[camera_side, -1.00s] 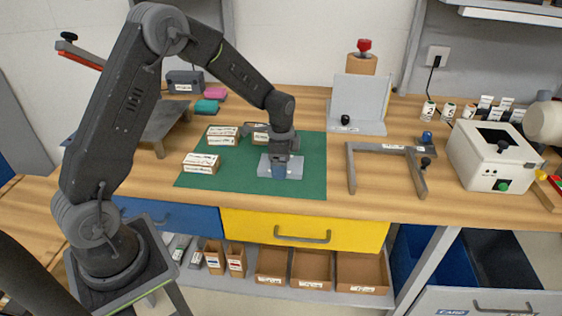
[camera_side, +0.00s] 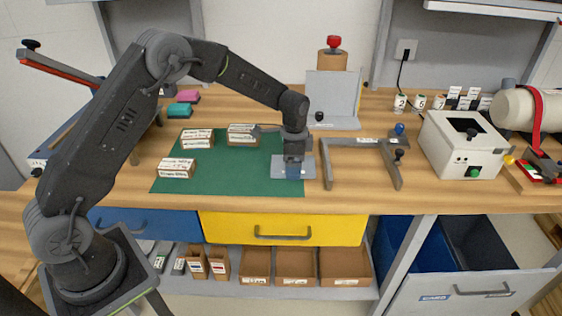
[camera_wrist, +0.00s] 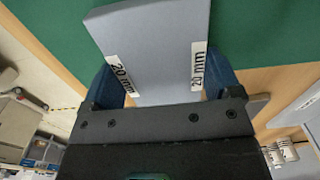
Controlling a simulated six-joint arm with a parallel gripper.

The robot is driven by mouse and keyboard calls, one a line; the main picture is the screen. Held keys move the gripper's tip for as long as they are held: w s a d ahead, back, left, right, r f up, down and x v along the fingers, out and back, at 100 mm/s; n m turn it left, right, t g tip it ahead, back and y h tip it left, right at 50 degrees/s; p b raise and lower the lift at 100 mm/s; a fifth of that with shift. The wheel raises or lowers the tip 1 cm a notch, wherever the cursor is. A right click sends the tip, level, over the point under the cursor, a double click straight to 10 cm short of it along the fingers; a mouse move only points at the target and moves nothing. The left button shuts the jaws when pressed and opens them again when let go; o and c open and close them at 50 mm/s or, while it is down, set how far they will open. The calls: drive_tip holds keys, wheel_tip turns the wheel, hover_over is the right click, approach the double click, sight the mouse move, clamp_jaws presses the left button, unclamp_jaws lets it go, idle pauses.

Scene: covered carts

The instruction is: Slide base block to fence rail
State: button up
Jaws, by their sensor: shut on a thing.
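The base block (camera_side: 279,167) is a flat grey-blue piece on the table, lying across the right edge of the green mat. In the wrist view the block (camera_wrist: 150,45) carries two "20 mm" labels. My gripper (camera_side: 292,172) is over it, with blue fingertips shut on its sides; they also show in the wrist view (camera_wrist: 165,85). A grey U-shaped frame (camera_side: 326,168), which seems to be the fence rail, lies just right of the block. The block's right edge is very close to the frame's left bar; I cannot tell whether they touch.
The green mat (camera_side: 225,180) holds several small labelled boxes (camera_side: 177,168) to the left. A grey fixture with an upright plate (camera_side: 332,98) stands behind. A white box (camera_side: 462,145) with a green knob is at right. The yellow drawer front (camera_side: 283,229) is below the table edge.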

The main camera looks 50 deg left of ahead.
drive_tip(key=shift+w+d, duration=0.9)
drive_tip(key=shift+d, duration=0.05)
drive_tip(key=o, duration=0.7)
drive_tip(key=shift+o, duration=0.2)
wheel_tip(320, 180, up, 14)
